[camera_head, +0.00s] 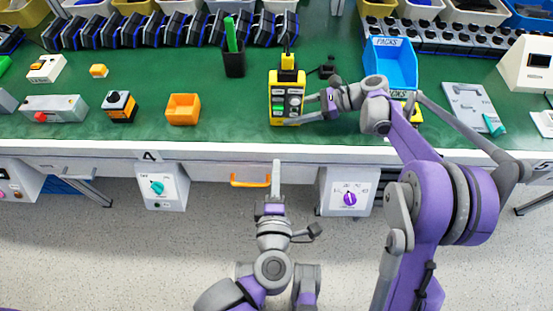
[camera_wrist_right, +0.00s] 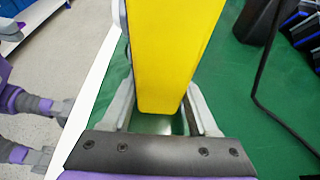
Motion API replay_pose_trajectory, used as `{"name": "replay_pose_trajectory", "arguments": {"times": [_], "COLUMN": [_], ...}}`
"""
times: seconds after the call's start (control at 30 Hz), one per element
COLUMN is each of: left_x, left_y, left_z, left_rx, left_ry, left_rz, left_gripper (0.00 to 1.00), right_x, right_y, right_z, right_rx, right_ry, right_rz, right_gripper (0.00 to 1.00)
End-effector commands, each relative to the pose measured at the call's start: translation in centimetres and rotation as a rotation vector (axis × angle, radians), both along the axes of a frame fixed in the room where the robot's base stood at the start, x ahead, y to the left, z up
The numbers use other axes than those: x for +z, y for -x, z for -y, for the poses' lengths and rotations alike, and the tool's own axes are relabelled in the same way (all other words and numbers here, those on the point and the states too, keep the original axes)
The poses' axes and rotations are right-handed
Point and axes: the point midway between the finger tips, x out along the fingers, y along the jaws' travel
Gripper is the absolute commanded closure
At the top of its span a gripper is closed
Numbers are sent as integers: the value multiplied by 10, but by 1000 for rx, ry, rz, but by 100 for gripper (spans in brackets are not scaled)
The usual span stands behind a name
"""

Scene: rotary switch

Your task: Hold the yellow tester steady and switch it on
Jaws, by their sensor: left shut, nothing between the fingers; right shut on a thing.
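In the right wrist view the yellow side of the tester (camera_wrist_right: 170,60) stands between the two fingers of my right gripper (camera_wrist_right: 160,110). My left gripper (camera_head: 276,165) is shut and empty, in front of the bench edge and below the tester, apart from it. The tester's rotary switch is too small to read.
A black cup (camera_head: 234,62) with green pens stands behind left of the tester. An orange tray (camera_head: 183,109) is to the left, a blue bin (camera_head: 391,63) to the right. An orange drawer handle (camera_head: 250,181) is beside my left gripper. The bench between tray and tester is clear.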

Motion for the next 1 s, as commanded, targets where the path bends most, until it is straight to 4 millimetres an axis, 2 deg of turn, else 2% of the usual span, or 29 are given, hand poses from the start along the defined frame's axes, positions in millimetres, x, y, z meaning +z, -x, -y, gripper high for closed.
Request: {"name": "replay_pose_trajectory", "arguments": {"times": [0.3, 0.33, 0.5, 0.53, 0.83, 1.0], "left_x": [0, 0, 0, 0, 0, 0], "left_y": [0, 0, 0, 0, 0, 0], "left_z": [0, 0, 0, 0, 0, 0], "left_rx": [0, 0, 0, 0, 0, 0], "left_ry": [0, 0, 0, 0, 0, 0], "left_rz": [0, 0, 0, 0, 0, 0], "left_gripper": [100, 100, 100, 100, 100, 100], "right_x": [0, 0, 0, 0, 0, 7], "right_y": [0, 0, 0, 0, 0, -1], "right_z": [0, 0, 0, 0, 1, 19], "right_rx": [0, 0, 0, 0, -1, -4], "right_ry": [0, 0, 0, 0, 0, 1], "right_rz": [0, 0, 0, 0, 0, -1], "right_gripper": [98, 38, 8, 5, 5, 5]}}
